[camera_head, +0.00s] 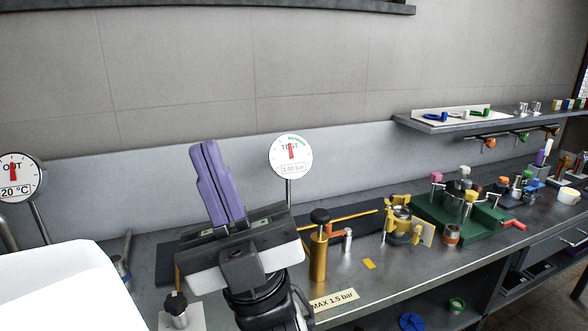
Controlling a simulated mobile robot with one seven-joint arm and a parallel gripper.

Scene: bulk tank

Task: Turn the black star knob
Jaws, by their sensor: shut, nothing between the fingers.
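My gripper (206,148) stands in front of the bench, left of centre. Its two purple fingers point up and are shut against each other with nothing between them. A black knob (320,216) tops a brass post just right of my gripper, apart from it. A second dark knob (175,304) sits on a pale block at the lower left, below my gripper. It looks lobed, but both knobs are too small to tell which is the star knob. My gripper body hides part of the bench between them.
A round gauge (290,157) marked TEST stands behind the brass post. Another gauge (20,177) reads OUT, 20 °C, at the left. A MAX 1.5 bar label (333,301) lies on the bench. A yellow-clamped fitting (399,214) and a green fixture (435,214) crowd the right.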

